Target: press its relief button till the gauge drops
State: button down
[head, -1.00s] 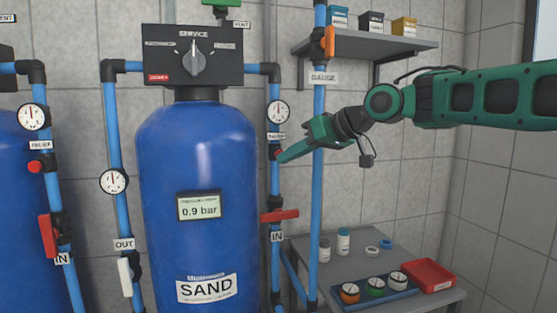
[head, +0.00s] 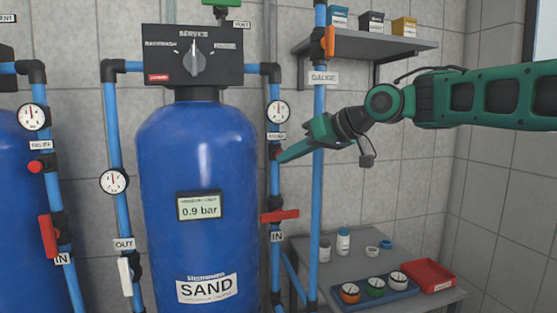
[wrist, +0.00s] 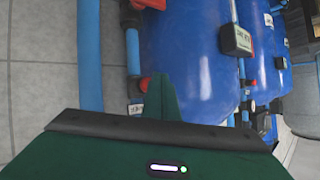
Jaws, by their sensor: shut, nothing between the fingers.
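The blue sand tank (head: 197,165) carries a display reading 0.9 bar (head: 199,206). On the inlet pipe (head: 275,188) to its right sits a round white gauge (head: 278,112), its needle roughly upright, too small to read exactly. Below it is a small label. My gripper (head: 277,157) is shut and empty, its tip against the pipe just below that label, where it mostly hides the relief button; contact or depth of press cannot be told. In the wrist view the shut green fingers (wrist: 160,95) point at the pipe, with a red part (wrist: 144,84) beside their tip.
A red valve handle (head: 280,216) is below my gripper. A vertical blue pipe (head: 317,200) stands right beside it. Another tank at left has its own gauge (head: 32,116) and red button (head: 36,167).

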jog(key=shift+w, duration=0.15)
dwell(0.7)
jog(key=shift+w+a, duration=0.1)
jog(key=shift+w, duration=0.15)
jog(key=shift+w+a, duration=0.1)
jog(key=shift+w, duration=0.35)
dwell(1.7)
jog(key=shift+s, duration=0.1)
jog(key=shift+s+d, duration=0.25)
jog(key=shift+s, duration=0.5)
jog(key=shift+s+d, duration=0.25)
jog(key=shift+s, duration=0.55)
jog(key=shift+s+d, duration=0.2)
jog(key=shift+s, duration=0.65)
jog(key=shift+s+d, duration=0.25)
jog(key=shift+s, duration=0.55)
